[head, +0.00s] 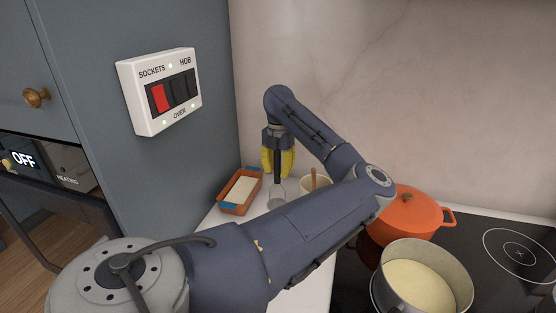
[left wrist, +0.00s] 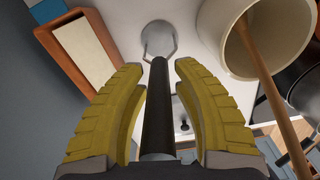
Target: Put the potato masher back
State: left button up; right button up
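The potato masher (head: 277,189) is upright at the back of the counter, with its grey head down. In the left wrist view its black handle (left wrist: 157,105) runs between my yellow fingers. My left gripper (head: 278,169) points down from above, one finger on each side of the handle. In the left wrist view the gripper (left wrist: 160,68) shows a narrow gap between each finger and the handle, so it looks open around it. I cannot tell if the masher's head touches the counter. My right gripper is out of view.
A brown dish (head: 239,190) with pale contents stands left of the masher. A cream crock (head: 308,184) with a wooden utensil stands close on its right. An orange pot (head: 412,214) and a steel pan (head: 420,248) are on the hob. A socket panel (head: 160,92) is on the cabinet.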

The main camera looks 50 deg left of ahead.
pick_arm(q)
notch_tip(320, 180, up, 12)
jog(key=shift+r, duration=0.2)
dwell(0.6)
